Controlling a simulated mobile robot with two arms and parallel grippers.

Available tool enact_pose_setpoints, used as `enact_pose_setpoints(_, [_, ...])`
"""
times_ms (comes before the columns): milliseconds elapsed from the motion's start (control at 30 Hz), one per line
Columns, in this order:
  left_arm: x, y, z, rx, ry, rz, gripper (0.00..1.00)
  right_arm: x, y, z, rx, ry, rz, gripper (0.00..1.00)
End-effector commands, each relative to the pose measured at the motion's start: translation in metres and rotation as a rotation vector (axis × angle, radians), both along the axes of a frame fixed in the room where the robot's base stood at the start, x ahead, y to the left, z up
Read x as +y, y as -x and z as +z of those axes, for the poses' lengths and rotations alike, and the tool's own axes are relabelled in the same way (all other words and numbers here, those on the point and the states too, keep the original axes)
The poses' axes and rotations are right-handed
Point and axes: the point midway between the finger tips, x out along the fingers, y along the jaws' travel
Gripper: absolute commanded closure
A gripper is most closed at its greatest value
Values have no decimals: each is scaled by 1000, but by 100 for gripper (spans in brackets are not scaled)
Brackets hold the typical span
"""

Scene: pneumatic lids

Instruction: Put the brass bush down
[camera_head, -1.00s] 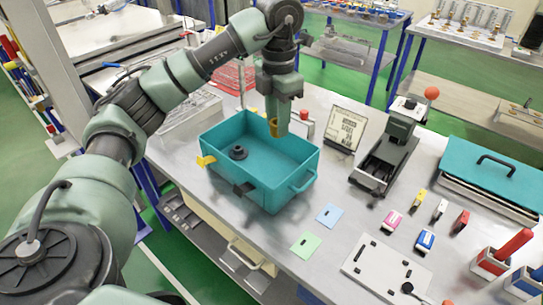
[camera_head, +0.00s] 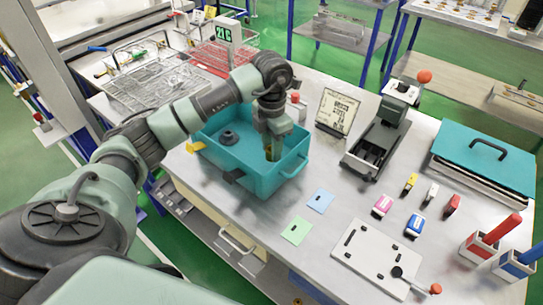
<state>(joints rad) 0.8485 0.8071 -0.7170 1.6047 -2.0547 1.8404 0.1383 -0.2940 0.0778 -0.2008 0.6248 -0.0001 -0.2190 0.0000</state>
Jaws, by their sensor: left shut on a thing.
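My left gripper (camera_head: 272,146) points down inside the teal open box, toward its right end. It is shut on the brass bush (camera_head: 268,153), a small yellow-brown piece that shows only partly between the fingers. The bush is low in the box, below the rim; I cannot tell whether it touches the floor. The teal box (camera_head: 268,184) stands on the grey bench. My right gripper is not in view.
A dark round part (camera_head: 228,138) lies in the left part of the box. A printed card on a stand (camera_head: 338,112) and a dark press-like device (camera_head: 378,140) stand to the right. Blue (camera_head: 320,201) and green (camera_head: 296,230) cards lie in front.

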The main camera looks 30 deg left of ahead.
Motion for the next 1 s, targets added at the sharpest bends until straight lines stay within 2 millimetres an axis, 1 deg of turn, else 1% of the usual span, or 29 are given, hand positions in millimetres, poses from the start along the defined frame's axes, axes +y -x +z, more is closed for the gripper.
enact_pose_setpoints(200, [0,1,-30,4,-1,0,100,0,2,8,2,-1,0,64])
enact_pose_setpoints(300, [0,1,-40,2,0,0,100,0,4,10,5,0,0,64])
enact_pose_setpoints(667, [0,0,-46,0,-1,-1,100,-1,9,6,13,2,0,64])
enact_pose_setpoints(700, [0,0,-45,1,-1,-1,63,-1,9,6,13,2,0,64])
enact_pose_setpoints(767, [0,0,-45,1,-1,-1,47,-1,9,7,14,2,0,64])
enact_pose_setpoints(1000, [0,0,-45,1,-1,-1,47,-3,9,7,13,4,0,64])
